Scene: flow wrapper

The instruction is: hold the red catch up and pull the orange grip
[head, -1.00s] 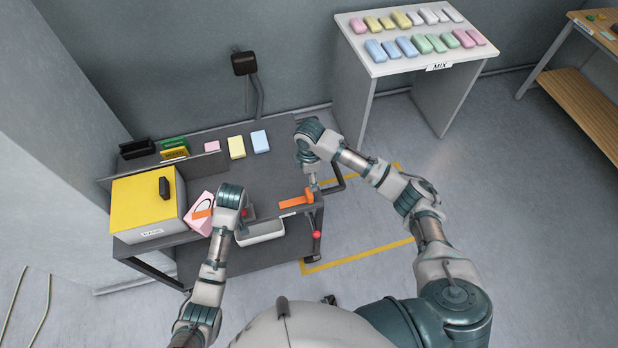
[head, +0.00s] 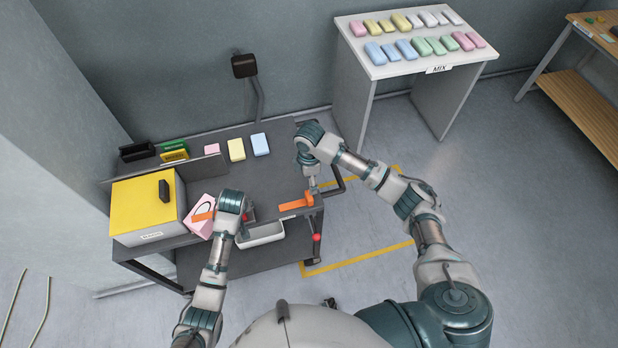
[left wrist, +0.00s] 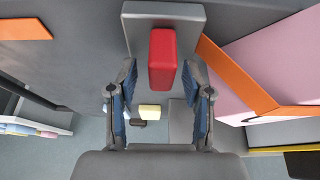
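The red catch (left wrist: 162,58) stands out from a grey plate in the left wrist view. It lies between the two fingers of my left gripper (left wrist: 158,75), which are open with a gap on each side. In the head view a small red bit of the catch (head: 246,214) shows beside my left wrist; the left fingers are mostly hidden there. The orange grip (head: 296,203) is at the right front of the dark table in the head view. My right gripper (head: 313,189) is down at its right end; its fingers are too small to tell open from shut.
A yellow-topped box (head: 140,205) and a pink panel (head: 199,224) with an orange strip stand left of my left wrist. A white tray (head: 262,235) is at the table's front. A red ball knob (head: 316,238) hangs below the right corner. Soap-like blocks lie at the back.

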